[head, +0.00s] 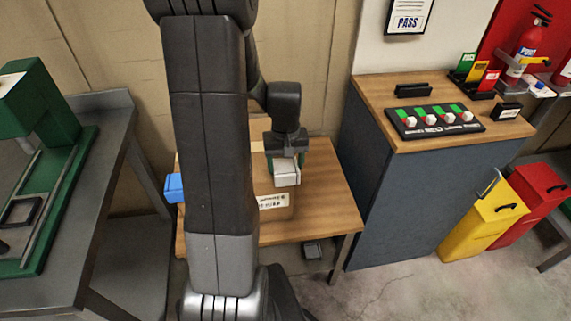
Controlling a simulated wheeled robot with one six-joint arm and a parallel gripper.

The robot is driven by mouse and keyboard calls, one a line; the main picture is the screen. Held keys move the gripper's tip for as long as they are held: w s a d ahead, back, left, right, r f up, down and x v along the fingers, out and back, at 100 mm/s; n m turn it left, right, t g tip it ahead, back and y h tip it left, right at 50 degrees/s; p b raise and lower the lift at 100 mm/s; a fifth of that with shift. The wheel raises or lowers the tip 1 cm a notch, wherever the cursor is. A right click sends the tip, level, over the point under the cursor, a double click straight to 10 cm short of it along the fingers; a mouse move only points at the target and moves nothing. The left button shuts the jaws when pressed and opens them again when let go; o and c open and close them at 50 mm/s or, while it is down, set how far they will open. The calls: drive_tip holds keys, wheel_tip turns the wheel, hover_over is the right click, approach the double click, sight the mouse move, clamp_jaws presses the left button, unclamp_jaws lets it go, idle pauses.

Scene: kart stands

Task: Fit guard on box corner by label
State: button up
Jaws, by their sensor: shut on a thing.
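A brown cardboard box (272,213) sits on the low wooden table (328,209), and its left part is hidden behind my arm. A white label (273,201) with dark print is on the box. My gripper (287,160) points down over the box's right part, shut on a pale grey-white piece that looks like the guard (287,176). The guard is at or just above the box; I cannot tell whether they touch. The box corner under it is hidden.
A blue object (174,187) is at the table's left edge. A grey bench (100,200) with a green machine (52,205) stands left. A taller cabinet (440,190) with a black tray (434,121) stands right. Yellow (478,222) and red (528,200) bins stand beside it.

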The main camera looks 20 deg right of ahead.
sight(286, 167)
drive_tip(key=shift+f, duration=0.35)
drive_tip(key=shift+f, duration=0.2)
drive_tip(key=o, duration=1)
drive_tip(key=shift+r, duration=0.2)
wheel_tip(286, 167, up, 12)
drive_tip(key=shift+r, duration=0.1)
